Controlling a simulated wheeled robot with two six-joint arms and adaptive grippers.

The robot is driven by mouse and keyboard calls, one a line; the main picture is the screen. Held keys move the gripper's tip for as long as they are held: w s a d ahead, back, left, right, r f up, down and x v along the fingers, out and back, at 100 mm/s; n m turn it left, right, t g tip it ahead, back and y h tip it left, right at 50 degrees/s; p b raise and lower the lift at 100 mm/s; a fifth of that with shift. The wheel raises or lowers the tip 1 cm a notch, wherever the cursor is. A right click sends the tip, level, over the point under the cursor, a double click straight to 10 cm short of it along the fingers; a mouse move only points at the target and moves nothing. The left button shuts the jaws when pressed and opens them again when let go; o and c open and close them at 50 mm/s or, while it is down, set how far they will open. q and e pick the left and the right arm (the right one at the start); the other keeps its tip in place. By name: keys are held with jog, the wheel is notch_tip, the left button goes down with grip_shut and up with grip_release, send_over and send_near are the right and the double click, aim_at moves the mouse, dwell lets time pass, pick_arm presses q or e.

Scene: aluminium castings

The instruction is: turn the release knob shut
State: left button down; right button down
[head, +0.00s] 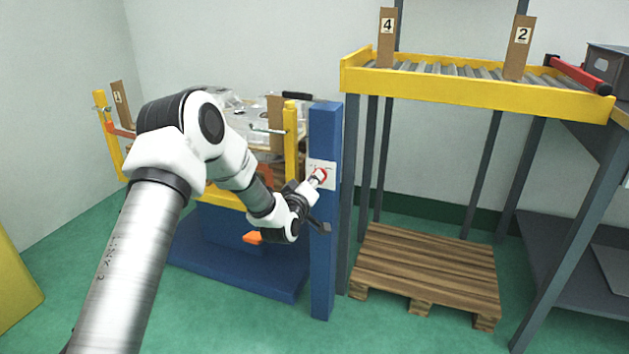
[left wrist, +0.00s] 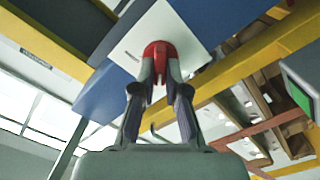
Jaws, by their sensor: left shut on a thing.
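The release knob (head: 321,175) is red and sits on a white plate (head: 329,172) on the blue post (head: 325,250). In the left wrist view the red knob (left wrist: 159,50) stands out from the white plate (left wrist: 140,45). My left gripper (head: 314,181) reaches the knob from the left in the head view. In the left wrist view the fingers of my left gripper (left wrist: 160,75) are closed on the knob, one on each side. They cover part of it, and I cannot tell its turn angle. My right gripper is not in view.
A roller rack with a yellow rail (head: 480,93) stands right of the post, with numbered boards (head: 387,38) on it. A wooden pallet (head: 425,270) lies on the floor below. A blue base (head: 240,260) stands left of the post. Green floor is open in front.

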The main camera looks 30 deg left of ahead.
pick_arm(q)
jog(key=shift+n, duration=0.3)
jog(key=c, duration=1.2)
grip_release()
jog(key=v, duration=1.2)
